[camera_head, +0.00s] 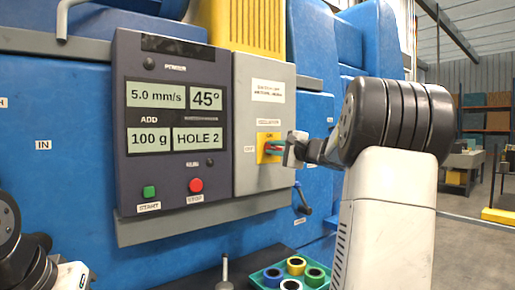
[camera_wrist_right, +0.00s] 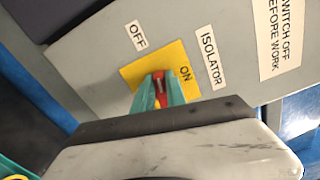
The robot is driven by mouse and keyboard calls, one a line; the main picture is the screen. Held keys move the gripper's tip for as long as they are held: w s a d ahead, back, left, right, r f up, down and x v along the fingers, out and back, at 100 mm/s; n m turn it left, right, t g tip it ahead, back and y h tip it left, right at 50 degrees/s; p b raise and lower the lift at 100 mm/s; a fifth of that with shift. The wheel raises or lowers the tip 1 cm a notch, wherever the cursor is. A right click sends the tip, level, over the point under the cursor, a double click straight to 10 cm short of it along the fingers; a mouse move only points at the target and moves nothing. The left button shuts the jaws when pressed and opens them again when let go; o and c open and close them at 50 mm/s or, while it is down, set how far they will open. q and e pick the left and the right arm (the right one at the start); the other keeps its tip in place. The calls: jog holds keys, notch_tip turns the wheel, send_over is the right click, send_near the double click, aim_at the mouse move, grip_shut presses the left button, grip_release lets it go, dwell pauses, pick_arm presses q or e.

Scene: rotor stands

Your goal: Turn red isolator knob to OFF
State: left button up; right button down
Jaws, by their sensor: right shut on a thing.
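The red isolator knob (camera_wrist_right: 160,92) sits on a yellow plate (camera_wrist_right: 133,76) on the grey switch box (camera_head: 253,88). In the head view, the plate (camera_head: 262,158) is left of my right gripper (camera_head: 283,148). My right gripper's teal fingers (camera_wrist_right: 160,90) are shut on the knob, one on each side. An ON label (camera_wrist_right: 184,73) is on the plate and an OFF label (camera_wrist_right: 137,36) is beside it. The knob's bar seems to lie nearer the OFF side than the ON mark; the fingers partly hide it. My left gripper's fingers are out of view.
A dark control panel (camera_head: 172,65) with a green start button (camera_head: 149,192) and a red stop button (camera_head: 196,185) adjoins the box. A green tray (camera_head: 260,279) with several colored rings is at the bottom.

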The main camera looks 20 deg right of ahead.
jog(key=shift+f+n, duration=0.25)
jog(key=shift+n, duration=0.95)
jog(key=c, duration=1.4)
grip_release()
jog(key=shift+o, duration=0.2)
jog(key=v, duration=0.7)
jog(key=shift+s+d, duration=0.15)
jog(key=shift+s, duration=0.25)
